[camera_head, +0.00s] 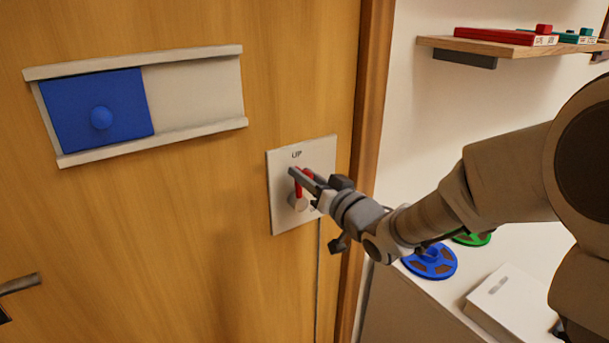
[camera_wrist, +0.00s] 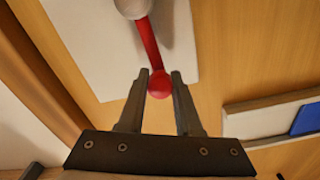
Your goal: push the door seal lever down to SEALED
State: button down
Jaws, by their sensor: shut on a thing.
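The door seal lever (camera_head: 299,189) is a short red arm on a pale pivot, mounted on a white plate (camera_head: 282,211) on the wooden door. It points upward from its pivot, toward the word UP at the plate's top. Lower lettering on the plate is mostly hidden by my gripper. My gripper (camera_head: 301,178) reaches in from the right at the lever's upper end. In the wrist view, my gripper (camera_wrist: 159,80) has its two fingers on either side of the lever's round red knob (camera_wrist: 159,85), shut on it. The red arm (camera_wrist: 148,44) runs from the knob to the grey pivot (camera_wrist: 133,8).
A blue sliding panel (camera_head: 75,110) in a pale rail frame sits left on the door. A door handle (camera_head: 20,283) is at lower left. Right of the wooden frame (camera_head: 372,90) are a shelf (camera_head: 500,45) and a white counter with a blue reel (camera_head: 430,262) and white box (camera_head: 515,305).

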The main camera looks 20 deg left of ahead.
jog(key=m+p, duration=0.1)
jog(key=w+d+m+p, duration=0.1)
jog(key=shift+w+d+r+m, duration=0.1)
jog(key=shift+w+d+m, duration=0.1)
jog(key=shift+w+m, duration=0.1)
jog(key=m+p, duration=0.1)
jog(key=w+d+m+p, duration=0.1)
jog(key=shift+w+d+f+m, duration=0.15)
jog(key=shift+w+f+m, duration=0.05)
jog(key=shift+f+m, duration=0.1)
jog(key=m+p, duration=0.1)
jog(key=w+d+f+m+p, duration=0.1)
jog(key=shift+w+m, duration=0.2)
jog(key=shift+m, duration=0.2)
jog(key=m, duration=0.1)
jog(key=w+d+f+m+p, duration=0.1)
jog(key=shift+f+m, duration=0.25)
jog(key=shift+m, duration=0.15)
jog(key=shift+w+d+f+m+p, duration=0.25)
jog(key=shift+f+m+p, duration=0.1)
jog(key=shift+f+m, duration=0.65)
jog(key=shift+w+d+f+m+p, duration=0.15)
jog(key=shift+w+f+m+p, duration=0.2)
jog(key=shift+f+m, duration=0.7)
jog(key=shift+w+d+f+m+p, duration=0.2)
jog(key=shift+f+m+p, duration=0.25)
jog(key=shift+m, duration=1)
jog(key=shift+f, duration=0.1)
jog(key=c, duration=0.6)
grip_release()
